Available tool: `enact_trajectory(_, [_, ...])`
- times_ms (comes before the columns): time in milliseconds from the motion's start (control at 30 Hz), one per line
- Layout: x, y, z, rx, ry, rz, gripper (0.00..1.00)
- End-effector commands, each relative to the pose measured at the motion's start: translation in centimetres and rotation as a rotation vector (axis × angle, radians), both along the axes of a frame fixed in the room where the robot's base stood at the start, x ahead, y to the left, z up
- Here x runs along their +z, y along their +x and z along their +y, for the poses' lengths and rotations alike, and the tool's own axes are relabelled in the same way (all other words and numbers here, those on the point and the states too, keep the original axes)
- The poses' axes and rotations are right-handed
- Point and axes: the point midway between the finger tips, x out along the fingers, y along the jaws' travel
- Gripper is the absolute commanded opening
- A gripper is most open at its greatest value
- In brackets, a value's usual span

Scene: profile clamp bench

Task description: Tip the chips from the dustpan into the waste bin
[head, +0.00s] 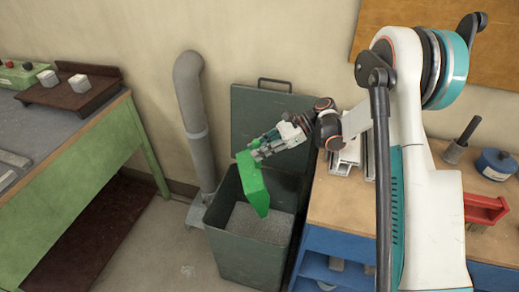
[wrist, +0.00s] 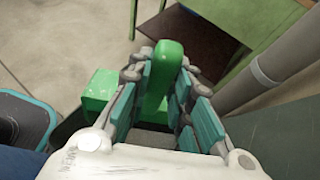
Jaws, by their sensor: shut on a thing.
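The green dustpan (head: 254,188) hangs steeply tilted over the open waste bin (head: 240,257), its lower edge within the bin's mouth. I see no chips on the dustpan's visible faces; its other side is hidden. Grey granular material (head: 262,223) shows inside the bin. In the wrist view the green handle (wrist: 158,75) stands between the teal finger pads, with part of the pan (wrist: 97,95) to the left.
The bin's lid (head: 262,120) stands open against the wall. A grey duct pipe (head: 192,125) rises left of the bin. A blue-framed workbench (head: 335,205) stands close on the right.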

Motion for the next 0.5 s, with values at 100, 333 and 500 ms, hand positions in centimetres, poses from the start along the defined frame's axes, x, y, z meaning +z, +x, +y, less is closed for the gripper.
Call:
enact_trajectory(100, [0.5,0.0,0.1,0.000,-0.024,-0.004,0.00])
enact_trajectory(333, [2.4,-0.1,0.2,0.003,-0.229,-0.041,0.00])
enact_trajectory(500, [3.5,-0.1,0.3,0.004,-0.414,-0.072,0.00])
